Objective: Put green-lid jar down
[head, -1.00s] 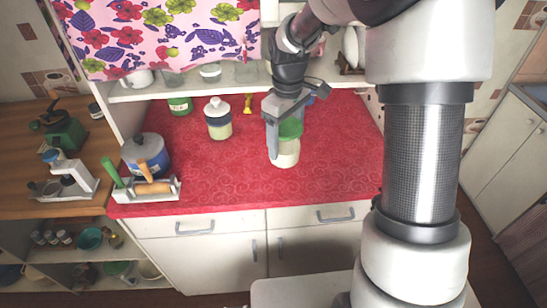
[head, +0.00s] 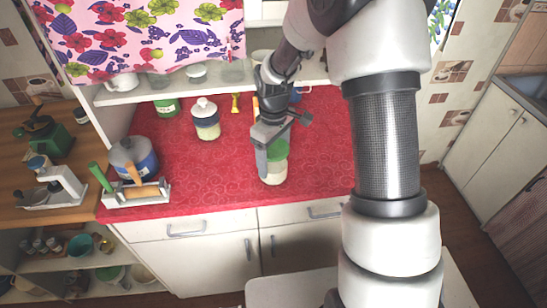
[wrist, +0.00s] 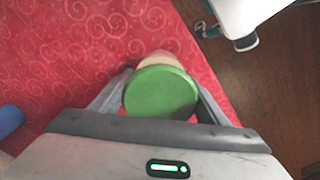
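The green-lid jar (head: 273,169) has a pale body and a round green lid. In the head view it is upright over the front part of the red cloth counter (head: 225,170). My gripper (head: 270,152) comes down from above, shut around the jar's upper part. In the wrist view the green lid (wrist: 160,92) sits between my two fingers (wrist: 160,105); the jar's lower body is mostly hidden under it. I cannot tell whether the jar's base touches the cloth.
A white-lidded canister (head: 206,118), a blue-grey pot (head: 133,157) and a rack with rolling pins (head: 137,192) stand to the left. A green can (head: 166,107) and a small yellow item (head: 235,103) are at the back. The cloth left of the jar is clear.

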